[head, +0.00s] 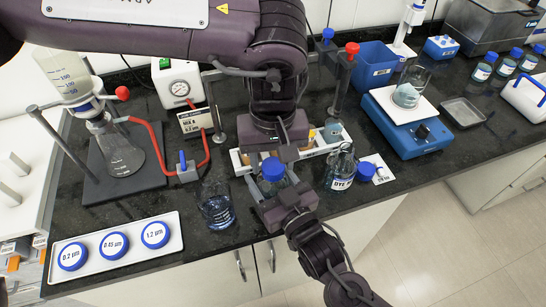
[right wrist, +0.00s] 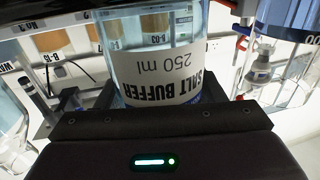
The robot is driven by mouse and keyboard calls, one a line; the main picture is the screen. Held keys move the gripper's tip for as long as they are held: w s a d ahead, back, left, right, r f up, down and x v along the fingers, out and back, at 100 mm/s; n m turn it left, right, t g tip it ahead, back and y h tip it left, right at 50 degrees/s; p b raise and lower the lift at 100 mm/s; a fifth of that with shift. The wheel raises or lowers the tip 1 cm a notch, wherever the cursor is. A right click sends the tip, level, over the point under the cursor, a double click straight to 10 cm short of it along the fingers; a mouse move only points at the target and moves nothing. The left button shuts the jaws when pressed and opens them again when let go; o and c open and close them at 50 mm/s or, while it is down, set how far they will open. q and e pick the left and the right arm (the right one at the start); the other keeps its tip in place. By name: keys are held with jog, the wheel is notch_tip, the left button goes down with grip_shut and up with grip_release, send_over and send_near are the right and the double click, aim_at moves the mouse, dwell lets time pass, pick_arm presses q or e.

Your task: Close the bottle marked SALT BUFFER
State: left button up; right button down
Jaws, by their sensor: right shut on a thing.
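The SALT BUFFER bottle (right wrist: 155,65) is clear with a white label, and it fills the middle of the right wrist view, where its neck is out of sight. In the head view it stands near the bench's front edge, mostly hidden. My right gripper (head: 285,202) is shut on its body from the front. A blue cap (head: 272,169) shows at the bottle's top; I cannot tell whether it is seated or turned tight. My left gripper (head: 275,150) points down from above, right at the cap. Its fingers overlap the view, so I cannot tell whether they hold it.
A bottle marked DYE (head: 340,172) stands close to the right, with another blue cap (head: 366,171) by a white card (head: 380,168). A beaker of blue liquid (head: 216,207) stands to the left. A white rack (head: 320,148) is behind. A tray of filter discs (head: 80,236) is front left.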

pick_arm(q)
jog(key=shift+o, duration=1.3)
jog(key=shift+r, duration=2.25)
jog(key=shift+s, duration=0.1)
jog(key=shift+c, duration=0.4)
